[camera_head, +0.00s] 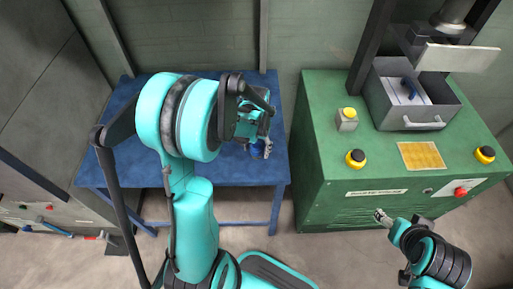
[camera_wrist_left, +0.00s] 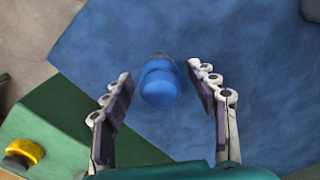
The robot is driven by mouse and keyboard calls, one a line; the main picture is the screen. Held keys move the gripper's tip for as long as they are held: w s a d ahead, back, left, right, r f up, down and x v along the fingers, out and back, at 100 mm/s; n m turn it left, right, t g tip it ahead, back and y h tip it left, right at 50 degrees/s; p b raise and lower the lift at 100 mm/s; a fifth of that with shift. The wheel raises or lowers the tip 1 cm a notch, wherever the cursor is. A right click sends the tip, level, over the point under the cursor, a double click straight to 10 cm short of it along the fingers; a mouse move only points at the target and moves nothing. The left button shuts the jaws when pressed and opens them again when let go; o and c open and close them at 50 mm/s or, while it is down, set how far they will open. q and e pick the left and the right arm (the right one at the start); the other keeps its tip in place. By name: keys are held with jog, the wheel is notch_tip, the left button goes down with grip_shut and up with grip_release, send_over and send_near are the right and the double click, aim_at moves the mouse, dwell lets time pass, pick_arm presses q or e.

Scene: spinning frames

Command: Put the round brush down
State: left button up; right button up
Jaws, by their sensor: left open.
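A blue round thing, seemingly the round brush (camera_wrist_left: 160,84), is on the blue table between the spread fingers of my left gripper (camera_wrist_left: 162,92). Gaps show on both sides of it, so the fingers do not touch it. It looks upright, seen from above, with a greyish part behind its top. In the head view a small blue part of the brush (camera_head: 256,149) shows beside my left gripper (camera_head: 266,150); my arm hides most of that spot. My right gripper (camera_head: 382,216) is low in front of the green machine, away from the table; its fingers are too small to read.
The blue table (camera_head: 225,172) is mostly clear around the brush. To its right stands a green machine (camera_head: 330,190) with yellow and red buttons. A grey open box (camera_head: 437,112) holding a blue item sits on top, under a metal press. A grey cabinet (camera_head: 45,235) stands left.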

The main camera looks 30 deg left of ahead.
aim_at(257, 145)
pick_arm(q)
jog(key=shift+r, duration=0.3)
notch_tip(257, 145, up, 11)
jog(key=p, duration=0.4)
jog(key=s+d+r+m+t, duration=0.1)
jog(key=s+d+r+t, duration=0.6)
jog(key=s+d, duration=0.3)
jog(key=shift+s+d+r, duration=0.3)
jog(key=shift+s+r, duration=0.2)
